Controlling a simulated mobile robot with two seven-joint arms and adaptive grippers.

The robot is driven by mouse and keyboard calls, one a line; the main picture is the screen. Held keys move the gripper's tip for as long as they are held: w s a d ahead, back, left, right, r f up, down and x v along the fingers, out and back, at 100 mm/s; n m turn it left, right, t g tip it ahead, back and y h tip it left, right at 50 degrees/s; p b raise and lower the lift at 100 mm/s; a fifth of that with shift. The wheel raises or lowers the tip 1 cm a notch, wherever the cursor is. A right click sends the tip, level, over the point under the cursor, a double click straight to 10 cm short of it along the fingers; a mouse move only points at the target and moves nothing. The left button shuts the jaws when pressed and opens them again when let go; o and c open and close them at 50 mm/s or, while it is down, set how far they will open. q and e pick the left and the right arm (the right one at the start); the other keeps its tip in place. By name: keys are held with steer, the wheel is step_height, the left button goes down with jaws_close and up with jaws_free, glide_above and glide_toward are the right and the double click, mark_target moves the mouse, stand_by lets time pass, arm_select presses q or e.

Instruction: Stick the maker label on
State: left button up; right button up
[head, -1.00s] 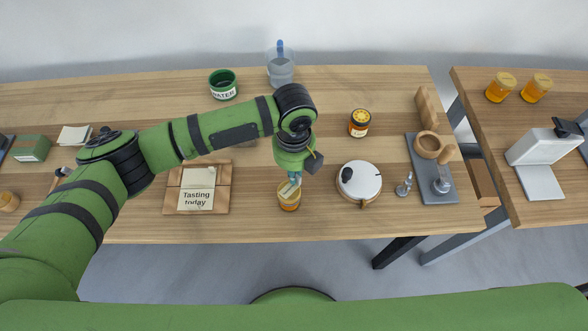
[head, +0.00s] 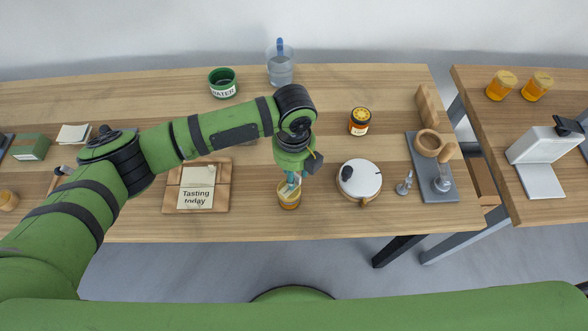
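A honey jar (head: 289,199) with amber contents stands near the front edge of the table, below my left gripper. My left gripper (head: 291,181) points down at the top of this jar, with its teal fingertips at or just above it. A pale patch shows at the jar's top by the fingers; I cannot tell whether it is a label or the lid. The fingers are too small and overlapped to tell open from shut. A stack of pale paper slips (head: 74,134) lies at the far left. My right gripper is not in view.
A "Tasting today" board (head: 196,190) lies left. A green water pot (head: 223,84) and a clear jug (head: 281,71) stand at the back.

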arm_select(q)
step_height(320, 180, up, 12)
stand_by(0.6)
stand_by(0.5)
